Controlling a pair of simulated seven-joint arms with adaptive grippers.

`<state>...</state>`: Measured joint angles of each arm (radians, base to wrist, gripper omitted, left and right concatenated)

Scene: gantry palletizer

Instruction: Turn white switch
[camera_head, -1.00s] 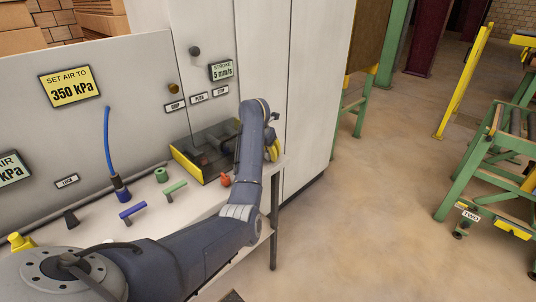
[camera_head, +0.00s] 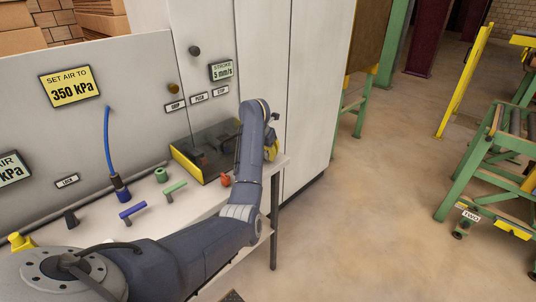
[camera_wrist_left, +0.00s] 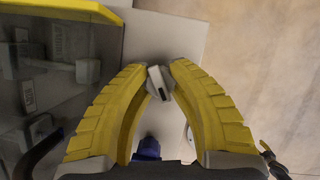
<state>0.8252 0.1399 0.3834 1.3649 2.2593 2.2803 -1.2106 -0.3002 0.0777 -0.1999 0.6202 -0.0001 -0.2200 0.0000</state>
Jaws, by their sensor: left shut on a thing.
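A small white switch (camera_wrist_left: 158,84) with a dark slot shows between the fingertips in the left wrist view. My left gripper (camera_wrist_left: 161,74) has its yellow ribbed fingers closed on it, one on each side. In the head view my left gripper (camera_head: 270,150) is at the right end of the white bench, beside the clear-lidded box, mostly behind my own wrist. The switch is hidden there. My right gripper is in neither view.
The dark clear-lidded box (camera_head: 205,152) with a yellow edge is close to the left of the gripper. A red part (camera_head: 225,180), green handle (camera_head: 175,187) and blue handle (camera_head: 132,211) are on the bench (camera_head: 195,205). Open floor (camera_head: 370,200) lies to the right.

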